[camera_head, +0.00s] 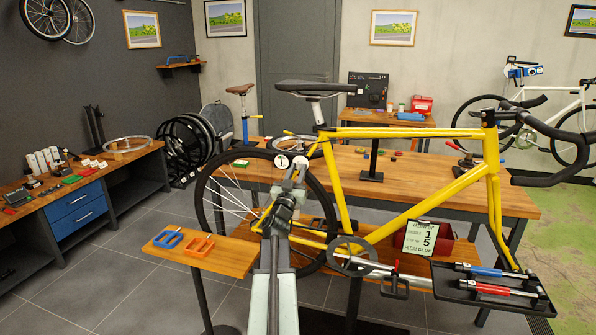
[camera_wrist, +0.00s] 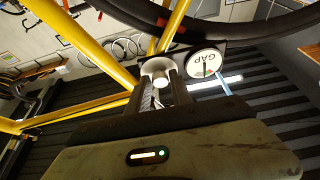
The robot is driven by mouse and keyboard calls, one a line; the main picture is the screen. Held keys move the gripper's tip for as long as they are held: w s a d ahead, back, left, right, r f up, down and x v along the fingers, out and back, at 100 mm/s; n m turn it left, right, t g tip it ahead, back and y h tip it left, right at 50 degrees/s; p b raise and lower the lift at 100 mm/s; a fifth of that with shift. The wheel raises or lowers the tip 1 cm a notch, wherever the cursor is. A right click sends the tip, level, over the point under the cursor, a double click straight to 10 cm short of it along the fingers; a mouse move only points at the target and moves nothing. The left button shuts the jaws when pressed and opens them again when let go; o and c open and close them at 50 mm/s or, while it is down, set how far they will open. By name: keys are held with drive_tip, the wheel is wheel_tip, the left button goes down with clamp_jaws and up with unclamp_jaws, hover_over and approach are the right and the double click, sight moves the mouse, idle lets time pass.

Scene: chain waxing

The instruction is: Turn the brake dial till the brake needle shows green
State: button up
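The brake gauge (camera_wrist: 207,62) is a white round face marked GAP, upside down in the wrist view. A small green patch and a reddish mark show near its centre; the exact needle reading is too small to tell. The brake dial (camera_wrist: 160,72) seems to be the pale grey round knob beside it. My gripper (camera_wrist: 161,88) has its two dark fingers apart, with the knob at or between their tips; I cannot tell whether they touch it. In the head view, my gripper (camera_head: 291,168) is at the yellow bike's (camera_head: 400,132) rear wheel, near two small white round faces.
A small wooden shelf (camera_head: 215,252) with blue and orange tools stands left of my arm. A black tray (camera_head: 480,296) with red and blue tools is at the right. A wooden workbench (camera_head: 400,180) stands behind the bike. The bike frame and wheel closely surround my gripper.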

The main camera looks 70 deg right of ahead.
clamp_jaws()
drive_tip(key=m+g, duration=0.2)
drive_tip(key=m, duration=0.1)
drive_tip(key=m+p, duration=0.1)
drive_tip(key=m, duration=0.1)
drive_tip(key=shift+w+r+g, duration=0.15)
drive_tip(key=shift+w+g, duration=0.15)
drive_tip(key=shift+g, duration=0.1)
drive_tip(key=m+g, duration=0.1)
drive_tip(key=m, duration=0.1)
drive_tip(key=m+y+p, duration=0.1)
drive_tip(key=m, duration=0.1)
drive_tip(key=shift+w+r+g, duration=0.1)
drive_tip(key=shift+r+g, duration=0.05)
drive_tip(key=shift+g, duration=0.25)
drive_tip(key=m+g+y+p, duration=0.1)
drive_tip(key=m, duration=0.2)
drive_tip(key=m+g+p, duration=0.1)
drive_tip(key=m, duration=0.1)
drive_tip(key=shift+w+r+m+y+p, duration=0.1)
drive_tip(key=shift+r+m+y+p, duration=0.1)
drive_tip(key=shift+m+y+p, duration=0.2)
drive_tip(key=shift+m+g+y+p, duration=0.3)
drive_tip(key=shift+m+y+p, duration=0.3)
drive_tip(key=shift+m+p, duration=0.85)
drive_tip(key=shift+f+m+b, duration=0.1)
drive_tip(key=shift+m+b, duration=0.2)
drive_tip(key=shift+m, duration=0.25)
